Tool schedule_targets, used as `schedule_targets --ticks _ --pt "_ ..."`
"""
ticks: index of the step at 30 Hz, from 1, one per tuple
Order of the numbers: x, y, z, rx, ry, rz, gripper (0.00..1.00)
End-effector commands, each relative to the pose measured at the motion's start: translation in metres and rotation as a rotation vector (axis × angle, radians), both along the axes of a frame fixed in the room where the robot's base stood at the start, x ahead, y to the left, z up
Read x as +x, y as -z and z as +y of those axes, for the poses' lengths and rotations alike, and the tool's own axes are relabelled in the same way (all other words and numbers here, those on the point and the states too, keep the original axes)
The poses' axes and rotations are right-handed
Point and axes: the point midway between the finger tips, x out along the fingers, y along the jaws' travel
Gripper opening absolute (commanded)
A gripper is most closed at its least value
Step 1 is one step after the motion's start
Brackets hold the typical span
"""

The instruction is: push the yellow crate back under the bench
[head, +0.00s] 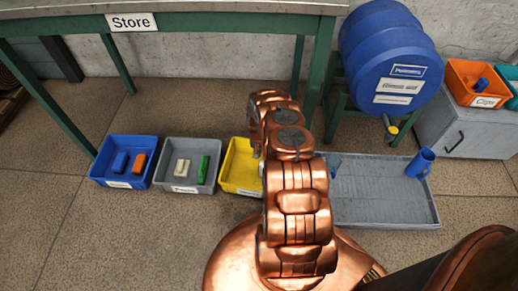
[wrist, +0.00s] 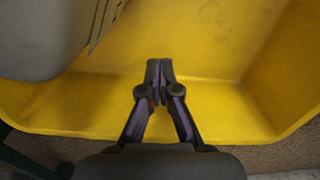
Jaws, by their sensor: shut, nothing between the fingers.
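The yellow crate (head: 240,168) stands on the floor near the front of the bench (head: 230,7), to the right of a grey crate. My arm hides its right part in the head view. In the wrist view the yellow crate (wrist: 215,100) fills most of the picture. My gripper (wrist: 159,66) is shut and empty, with its fingertips in front of the crate's yellow inside. I cannot tell whether they touch it. A pale grey thing (wrist: 35,40) covers the upper left of the crate there. My gripper is hidden in the head view.
A blue crate (head: 97,171) and the grey crate (head: 163,178) hold small blocks to the left. A grey tray (head: 380,205) with a blue mug (head: 420,163) lies to the right, below a blue drum (head: 385,40). Green bench legs (head: 118,65) stand behind. Floor under the bench looks clear.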

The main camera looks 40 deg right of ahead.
Motion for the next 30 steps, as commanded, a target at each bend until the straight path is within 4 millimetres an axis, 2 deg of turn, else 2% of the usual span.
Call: schedule_targets --ticks 3,21,30 --pt "-0.007 -0.006 0.011 -0.001 -0.002 -0.001 0.00" --pt "-0.006 -0.086 0.009 -0.001 -0.001 -0.001 0.00" --pt "-0.006 -0.101 0.009 -0.001 -0.001 -0.001 0.00"
